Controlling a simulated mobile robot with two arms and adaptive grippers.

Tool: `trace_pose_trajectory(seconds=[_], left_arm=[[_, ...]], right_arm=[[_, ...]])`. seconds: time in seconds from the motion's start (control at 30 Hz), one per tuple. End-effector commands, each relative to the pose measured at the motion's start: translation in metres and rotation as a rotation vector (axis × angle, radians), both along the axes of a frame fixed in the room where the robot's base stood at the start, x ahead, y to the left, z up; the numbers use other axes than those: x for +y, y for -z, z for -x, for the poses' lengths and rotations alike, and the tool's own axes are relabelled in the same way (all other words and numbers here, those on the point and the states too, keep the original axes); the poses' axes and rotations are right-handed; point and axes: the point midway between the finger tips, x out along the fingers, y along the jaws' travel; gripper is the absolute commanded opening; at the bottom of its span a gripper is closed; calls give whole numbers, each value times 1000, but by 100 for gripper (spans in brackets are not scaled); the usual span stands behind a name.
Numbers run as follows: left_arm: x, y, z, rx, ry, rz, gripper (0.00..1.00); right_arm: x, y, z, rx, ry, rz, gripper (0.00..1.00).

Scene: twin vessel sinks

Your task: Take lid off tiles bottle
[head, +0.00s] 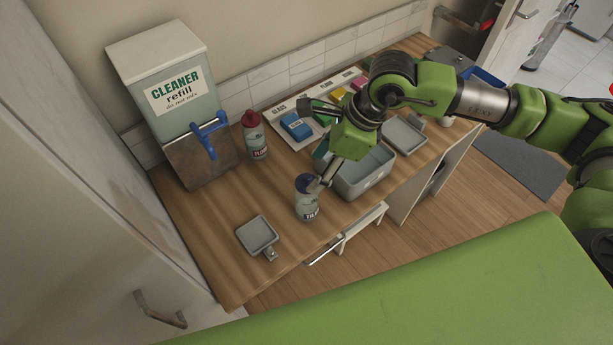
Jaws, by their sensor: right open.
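The tiles bottle (307,208) stands upright near the front edge of the wooden counter, its label partly readable. My right gripper (312,147) reaches in from the right and is open. One of its fingers comes down at the right side of the lid and overlaps it in the picture; I cannot tell whether they touch. The other finger is higher, over the counter's back part. My left gripper is not in view.
A red-capped bottle (255,137) stands behind, beside the cleaner refill dispenser (165,100) with a blue tap. A small grey tray (257,234) lies at front left. A grey bin (371,177) stands right of the tiles bottle. Bare counter lies left of it.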

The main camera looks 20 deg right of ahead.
Motion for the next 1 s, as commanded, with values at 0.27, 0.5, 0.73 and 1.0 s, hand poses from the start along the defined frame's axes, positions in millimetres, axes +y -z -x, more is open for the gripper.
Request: trace_pose_trajectory(seconds=[0.27,0.5,0.73,1.0], left_arm=[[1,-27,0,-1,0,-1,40],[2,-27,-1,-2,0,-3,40],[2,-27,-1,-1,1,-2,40],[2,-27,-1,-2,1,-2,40]], right_arm=[[13,31,-4,4,1,0,55],[15,39,-5,2,1,0,55],[15,39,-6,1,1,-1,26],[15,38,-6,1,1,-1,26]])
